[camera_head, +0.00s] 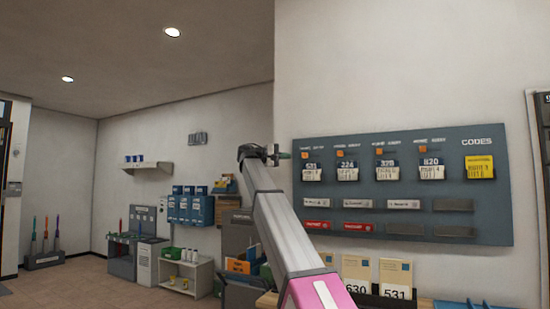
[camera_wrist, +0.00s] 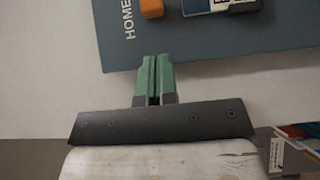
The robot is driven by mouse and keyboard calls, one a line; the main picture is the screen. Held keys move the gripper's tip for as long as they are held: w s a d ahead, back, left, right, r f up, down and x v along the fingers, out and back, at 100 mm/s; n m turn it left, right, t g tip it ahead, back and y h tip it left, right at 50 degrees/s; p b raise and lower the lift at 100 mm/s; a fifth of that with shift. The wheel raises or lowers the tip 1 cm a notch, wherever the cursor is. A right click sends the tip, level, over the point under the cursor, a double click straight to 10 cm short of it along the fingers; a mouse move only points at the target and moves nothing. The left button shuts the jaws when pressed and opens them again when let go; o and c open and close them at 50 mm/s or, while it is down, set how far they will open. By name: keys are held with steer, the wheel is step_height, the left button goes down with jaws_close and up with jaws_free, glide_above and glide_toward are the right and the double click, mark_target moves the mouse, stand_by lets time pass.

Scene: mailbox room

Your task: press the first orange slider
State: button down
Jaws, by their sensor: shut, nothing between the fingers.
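The first orange slider (camera_head: 305,155) is at the upper left of the grey-blue wall panel (camera_head: 403,215), above a white tag marked 531. An orange slider (camera_wrist: 151,8) also shows at the top edge of the wrist view, beside sideways lettering; it looks like the first one. My gripper (camera_head: 284,155) is just left of the panel's top left corner, level with the slider in the picture. In the wrist view its green fingertips (camera_wrist: 154,75) are together, empty, and overlap the panel's edge. The slider lies beyond the tips, and I see no contact.
More orange sliders (camera_head: 381,152) run along the panel's top row, with tags below and a yellow tag (camera_head: 479,167) at right. Small labelled plates fill the lower rows. Envelopes (camera_head: 395,275) stand below the panel. Shelves and blue boxes (camera_head: 190,207) are at left.

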mark_target(305, 156)
steer(key=shift+s+d, duration=0.3)
steer(key=shift+d, duration=0.35)
steer(key=shift+s+d, duration=0.35)
steer(key=shift+d, duration=0.25)
steer(key=shift+s+d, duration=0.3)
steer(key=shift+d, duration=0.35)
steer(key=s+d, duration=0.2)
steer(key=d, duration=0.1)
steer(key=s+d, duration=0.1)
steer(key=d, duration=0.1)
steer(key=shift+w, duration=0.15)
